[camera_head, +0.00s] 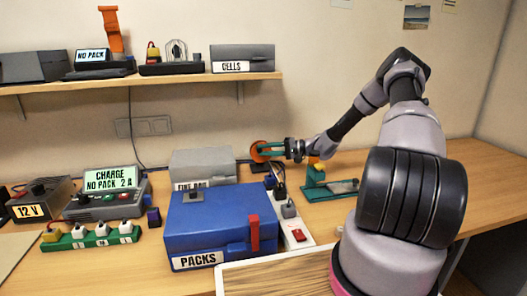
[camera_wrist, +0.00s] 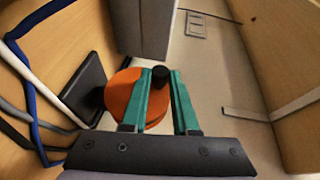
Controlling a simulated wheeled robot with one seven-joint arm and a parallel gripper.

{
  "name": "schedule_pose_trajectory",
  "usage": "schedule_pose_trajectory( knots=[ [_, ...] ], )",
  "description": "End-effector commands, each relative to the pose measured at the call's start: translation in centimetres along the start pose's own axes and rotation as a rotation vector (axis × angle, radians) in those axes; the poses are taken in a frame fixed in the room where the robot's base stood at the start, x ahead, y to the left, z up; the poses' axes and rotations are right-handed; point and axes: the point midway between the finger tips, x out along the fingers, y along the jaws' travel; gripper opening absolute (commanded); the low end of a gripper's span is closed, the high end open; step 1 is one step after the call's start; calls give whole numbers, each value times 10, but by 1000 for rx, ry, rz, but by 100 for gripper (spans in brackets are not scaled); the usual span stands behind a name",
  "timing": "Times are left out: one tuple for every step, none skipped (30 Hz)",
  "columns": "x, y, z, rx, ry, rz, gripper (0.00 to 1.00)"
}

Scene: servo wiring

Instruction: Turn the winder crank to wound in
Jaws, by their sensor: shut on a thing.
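The winder (camera_head: 259,151) is an orange disc on a dark stand at the back of the bench, beside the grey box. In the wrist view the orange disc (camera_wrist: 120,97) fills the middle, with its black base plate (camera_wrist: 86,88) to the left. The crank knob (camera_wrist: 160,74) is a short black cylinder on the disc's right side. My gripper (camera_head: 268,151) reaches in from the right at the winder. In the wrist view its green fingers (camera_wrist: 162,84) stand either side of the black knob and are shut on it. The crank's marking is not visible.
A blue PACKS case (camera_head: 210,225) and a grey box (camera_head: 202,165) stand left of the winder. A power strip (camera_head: 300,238) with plugs and a green stand (camera_head: 330,186) are in front and right. The shelf (camera_head: 150,82) is above left. Cables (camera_wrist: 35,85) run left of the winder.

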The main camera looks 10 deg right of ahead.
Motion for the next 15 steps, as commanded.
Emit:
schedule_pose_trajectory(
  knots=[
    [-1, 3, 1, 20, -1, -41, 0],
    [-2, 3, 0, 30, 0, -64, 0],
    [-2, 4, 0, 42, -1, -95, 0],
    [-3, 4, 0, 51, -1, -118, 0],
    [-3, 4, 0, 60, -1, -139, 0],
    [-4, 4, 0, 72, -1, -167, 0],
    [-4, 5, 0, 80, -2, -186, 0],
    [-5, 5, -1, 88, -1, -204, 0],
    [-5, 6, -1, 97, -1, -228, 0],
    [-6, 5, -1, 104, -2, -244, 0],
    [-6, 6, -1, 110, -3, -259, 0],
    [-6, 6, -1, 118, -3, -278, 0],
    [-6, 6, -1, 123, -3, -291, 0],
    [-7, 7, -1, 128, -3, -302, 0],
    [-7, 7, -2, 134, -3, -317, 0]
  ],
)
